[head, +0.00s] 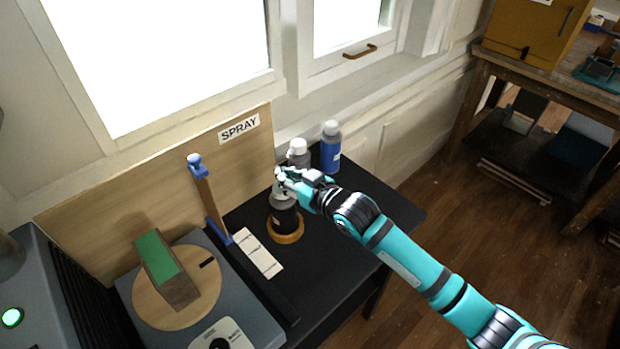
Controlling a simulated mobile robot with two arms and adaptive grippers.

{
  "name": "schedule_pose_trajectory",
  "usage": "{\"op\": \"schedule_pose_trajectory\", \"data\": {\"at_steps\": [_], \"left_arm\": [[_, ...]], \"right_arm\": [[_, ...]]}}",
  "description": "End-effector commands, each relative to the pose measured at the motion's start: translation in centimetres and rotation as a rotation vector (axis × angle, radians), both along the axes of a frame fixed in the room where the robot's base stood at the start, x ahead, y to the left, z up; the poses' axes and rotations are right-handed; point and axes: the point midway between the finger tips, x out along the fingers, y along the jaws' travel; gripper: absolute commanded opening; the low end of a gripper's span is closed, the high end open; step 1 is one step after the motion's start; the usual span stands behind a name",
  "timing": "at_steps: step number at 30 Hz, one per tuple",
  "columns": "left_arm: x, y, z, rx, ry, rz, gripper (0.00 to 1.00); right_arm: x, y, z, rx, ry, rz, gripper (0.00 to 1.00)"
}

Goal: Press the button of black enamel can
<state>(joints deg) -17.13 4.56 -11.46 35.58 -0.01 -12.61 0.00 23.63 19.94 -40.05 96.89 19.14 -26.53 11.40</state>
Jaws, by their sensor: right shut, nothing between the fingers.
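The black enamel can (284,219) stands upright in a round wooden ring (298,236) on the dark table, with a grey upper part. My right gripper (281,180) is shut and empty, right at the can's top. Its fingers hide the can's button, and I cannot tell whether they touch it. My left gripper is not in view.
A grey can (297,148) with a white cap and a blue can (330,154) stand behind my right gripper. Left are a white card (258,254), a wooden post (209,203) with blue fittings and a turntable (145,302) bearing a green-topped block (157,256). A SPRAY-labelled board (95,215) stands behind.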

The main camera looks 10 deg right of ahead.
Motion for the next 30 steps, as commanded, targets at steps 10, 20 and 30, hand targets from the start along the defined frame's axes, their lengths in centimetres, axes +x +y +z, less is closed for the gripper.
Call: {"op": "schedule_pose_trajectory", "data": {"at_steps": [10,20,30], "left_arm": [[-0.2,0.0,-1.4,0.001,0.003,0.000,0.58],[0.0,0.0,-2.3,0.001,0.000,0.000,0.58],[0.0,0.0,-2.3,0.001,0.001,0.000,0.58]], "right_arm": [[-4.5,-3.4,2.3,0.004,-0.011,0.000,0.00],[-7.5,-5.5,3.6,0.007,-0.011,0.000,0.00],[-7.6,-5.6,3.8,0.007,-0.011,0.000,0.00]]}}
